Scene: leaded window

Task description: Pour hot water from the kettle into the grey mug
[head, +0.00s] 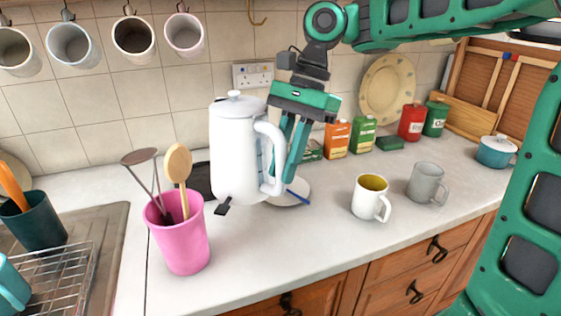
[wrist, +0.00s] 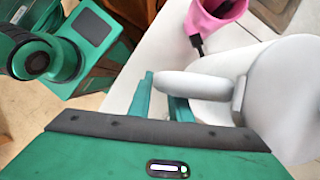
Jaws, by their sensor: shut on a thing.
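The white kettle (head: 232,150) is upright with its lid on, at the centre-left of the head view. My gripper (head: 284,170) is shut on the kettle's handle, on its right side. In the wrist view, the fingers of my gripper (wrist: 160,98) lie either side of the handle, and part of the white kettle (wrist: 285,95) fills the right. A pale disc (head: 291,191) shows partly behind the kettle; I cannot tell whether the kettle is clear of the counter. The grey mug (head: 426,183) stands upright on the counter to the right, its handle to the right.
A white mug with a yellow inside (head: 370,198) stands just left of the grey mug. A pink utensil pot (head: 182,238) stands close in front of the kettle, to its left. Tins (head: 411,122) line the wall. Several mugs hang above; the front right counter is clear.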

